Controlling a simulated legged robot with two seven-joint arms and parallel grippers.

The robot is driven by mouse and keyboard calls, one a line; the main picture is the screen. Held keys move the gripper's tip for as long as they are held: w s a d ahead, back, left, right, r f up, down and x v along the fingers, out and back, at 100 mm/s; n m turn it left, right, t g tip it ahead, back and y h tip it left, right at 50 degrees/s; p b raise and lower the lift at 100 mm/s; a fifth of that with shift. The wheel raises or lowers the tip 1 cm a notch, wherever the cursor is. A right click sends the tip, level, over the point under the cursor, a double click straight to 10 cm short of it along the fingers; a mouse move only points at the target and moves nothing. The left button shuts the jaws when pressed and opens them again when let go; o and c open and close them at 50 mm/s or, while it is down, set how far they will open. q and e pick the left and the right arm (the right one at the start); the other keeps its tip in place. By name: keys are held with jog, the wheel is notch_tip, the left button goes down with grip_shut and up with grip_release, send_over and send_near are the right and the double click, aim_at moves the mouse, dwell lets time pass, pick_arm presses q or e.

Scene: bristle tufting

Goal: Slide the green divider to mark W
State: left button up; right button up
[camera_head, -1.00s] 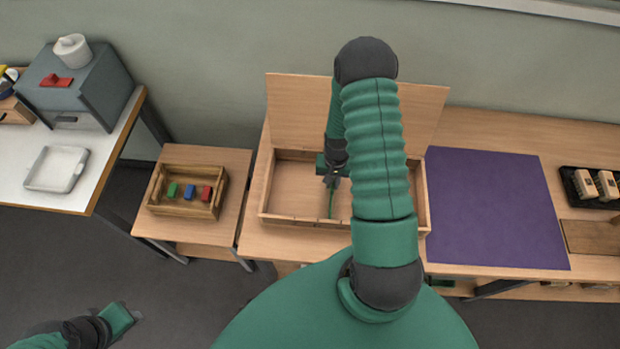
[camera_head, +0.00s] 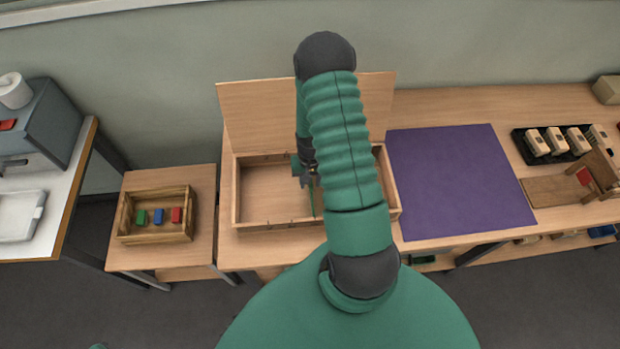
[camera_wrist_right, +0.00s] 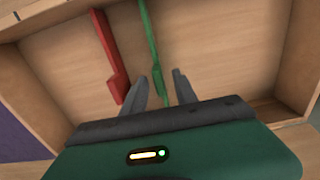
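The green divider (camera_head: 313,203) stands upright in the shallow wooden box (camera_head: 265,225), near its middle. In the right wrist view the green divider (camera_wrist_right: 148,35) runs away from the gripper, its near tab between the fingers. My right gripper (camera_wrist_right: 158,90) is open around that tab, with gaps showing on both sides. In the head view my right gripper (camera_head: 308,180) is down in the box, partly hidden by my arm. A red divider (camera_wrist_right: 108,55) stands left of the green one in the wrist view. The mark W cannot be made out.
Dark marks (camera_wrist_right: 15,17) show on a box wall in the wrist view. A purple mat (camera_head: 455,185) lies right of the box. A small tray (camera_head: 125,215) with red, blue and green blocks stands to the left. My right arm covers the box's right part.

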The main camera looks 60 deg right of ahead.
jog(key=shift+w+d+r, duration=0.1)
jog(key=shift+d+r, duration=0.05)
jog(key=shift+r, duration=0.25)
notch_tip(320, 180, up, 16)
jog(key=b, duration=0.1)
jog(key=shift+f, duration=0.1)
